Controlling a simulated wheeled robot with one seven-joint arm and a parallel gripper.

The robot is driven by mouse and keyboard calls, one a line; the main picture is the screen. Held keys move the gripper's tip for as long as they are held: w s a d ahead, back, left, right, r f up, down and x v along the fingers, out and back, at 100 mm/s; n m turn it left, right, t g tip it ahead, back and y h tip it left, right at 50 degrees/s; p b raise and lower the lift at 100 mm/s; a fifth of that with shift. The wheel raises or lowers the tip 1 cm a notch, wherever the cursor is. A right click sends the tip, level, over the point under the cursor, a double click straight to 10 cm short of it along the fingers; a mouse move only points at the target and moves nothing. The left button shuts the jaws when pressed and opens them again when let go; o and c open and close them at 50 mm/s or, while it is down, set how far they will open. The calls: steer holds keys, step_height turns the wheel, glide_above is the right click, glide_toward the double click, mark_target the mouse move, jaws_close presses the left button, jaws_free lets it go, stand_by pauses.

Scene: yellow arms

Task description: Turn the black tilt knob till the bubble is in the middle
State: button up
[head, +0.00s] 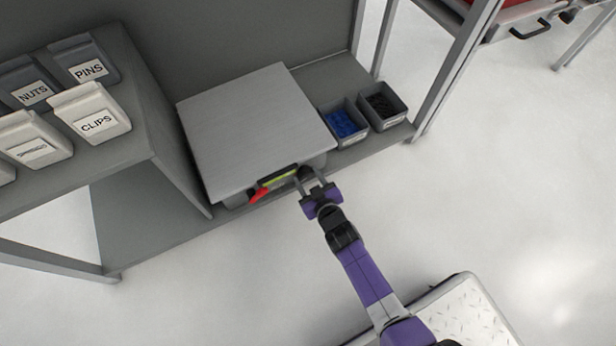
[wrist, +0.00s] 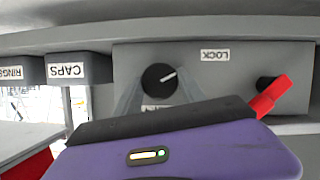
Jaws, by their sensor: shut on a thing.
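The black tilt knob (wrist: 158,77) shows in the wrist view as a round dial with a white pointer line, on the grey front panel. My gripper (wrist: 158,88) has one grey finger on either side of it and is shut on it. In the head view my gripper (head: 309,180) is at the front of the grey box, right of the yellow-green level vial (head: 280,174). The bubble is too small to make out there, and the vial does not show in the wrist view. A label below the knob is partly hidden by my gripper.
A red lever (wrist: 272,96) sticks out from the same panel, close to my gripper's body; the LOCK label (wrist: 215,55) is between it and the knob. The box's flat lid (head: 250,125) is above. Small bins (head: 343,122) stand beside the box. Open floor lies in front.

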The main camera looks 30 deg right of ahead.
steer(key=shift+r+p, duration=0.15)
steer(key=shift+p, duration=0.15)
steer(key=shift+r+m+y+p, duration=0.15)
steer(key=shift+m+y+p, duration=0.25)
steer(key=shift+p, duration=0.55)
steer(key=shift+m+y+p, duration=0.3)
steer(key=shift+m+p, duration=0.2)
steer(key=shift+p, duration=0.65)
steer(key=m+y+p, duration=0.1)
steer(key=m+p, duration=0.1)
steer(key=shift+d+f+y+p, duration=0.2)
steer(key=shift+y+p, duration=0.2)
steer(key=m+y, duration=0.1)
steer(key=m+y+b, duration=0.1)
steer(key=m, duration=0.1)
steer(key=shift+d+f+m+t, duration=0.1)
steer(key=shift+f+m+t, duration=0.2)
steer(key=shift+f, duration=0.05)
steer(key=m+y+b, duration=0.1)
steer(key=m+b, duration=0.1)
steer(key=m, duration=0.1)
steer(key=shift+f+t+b, duration=0.1)
steer(key=shift+t+b, duration=0.3)
steer(key=shift+m+y, duration=0.4)
